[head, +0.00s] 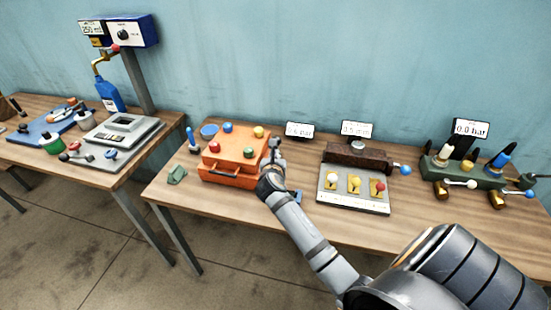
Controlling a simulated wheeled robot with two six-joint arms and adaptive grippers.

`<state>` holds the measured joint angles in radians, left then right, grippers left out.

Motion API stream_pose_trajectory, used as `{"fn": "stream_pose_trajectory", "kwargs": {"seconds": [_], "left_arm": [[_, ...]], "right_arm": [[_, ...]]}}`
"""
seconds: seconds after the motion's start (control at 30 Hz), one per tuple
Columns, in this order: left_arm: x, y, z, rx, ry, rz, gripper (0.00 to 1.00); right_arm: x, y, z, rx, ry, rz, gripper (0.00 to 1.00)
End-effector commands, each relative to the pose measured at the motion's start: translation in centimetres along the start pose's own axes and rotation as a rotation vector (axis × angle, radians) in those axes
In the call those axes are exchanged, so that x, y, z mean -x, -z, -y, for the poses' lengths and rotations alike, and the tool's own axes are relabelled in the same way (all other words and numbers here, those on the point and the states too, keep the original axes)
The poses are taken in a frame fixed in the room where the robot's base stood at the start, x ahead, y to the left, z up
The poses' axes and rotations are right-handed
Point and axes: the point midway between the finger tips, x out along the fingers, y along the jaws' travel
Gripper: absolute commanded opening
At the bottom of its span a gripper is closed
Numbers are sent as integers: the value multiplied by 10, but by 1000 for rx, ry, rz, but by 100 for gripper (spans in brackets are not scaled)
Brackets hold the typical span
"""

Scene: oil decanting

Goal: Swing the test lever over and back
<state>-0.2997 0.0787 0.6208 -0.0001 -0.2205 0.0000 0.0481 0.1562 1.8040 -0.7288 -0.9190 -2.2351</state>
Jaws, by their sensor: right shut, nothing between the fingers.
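Levers stand on the right-hand table; no label in view tells which is the test lever. A grey panel (350,203) carries levers with a white knob (332,178), a yellow knob (354,181) and a red knob (377,186). A brown block (352,155) behind it has a rod ending in a blue ball (405,169) at its right. My right gripper (273,149) is shut and empty, just right of the orange box (234,157) and left of the panel. I cannot tell whether it touches the box. My left gripper is out of view.
A green valve block (460,175) with several handles stands at the right. Small displays (300,130) stand at the back. A second table at left holds a scale (124,130) and a blue bottle (109,96). Table room is clear before the orange box.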

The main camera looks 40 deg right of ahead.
Motion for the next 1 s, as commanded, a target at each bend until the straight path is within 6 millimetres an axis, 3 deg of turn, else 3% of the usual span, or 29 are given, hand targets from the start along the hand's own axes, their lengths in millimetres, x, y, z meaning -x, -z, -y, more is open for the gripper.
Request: {"fn": "stream_pose_trajectory", "kwargs": {"seconds": [0.03,0.2,0.63,1.0], "left_arm": [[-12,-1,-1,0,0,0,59],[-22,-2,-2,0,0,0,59],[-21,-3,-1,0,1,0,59],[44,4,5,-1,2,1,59]], "right_arm": [[-10,0,0,1,0,6,0],[-26,-7,0,1,0,3,0],[-29,-12,0,0,-1,0,0],[-42,-34,4,-17,-6,-99,0]]}}
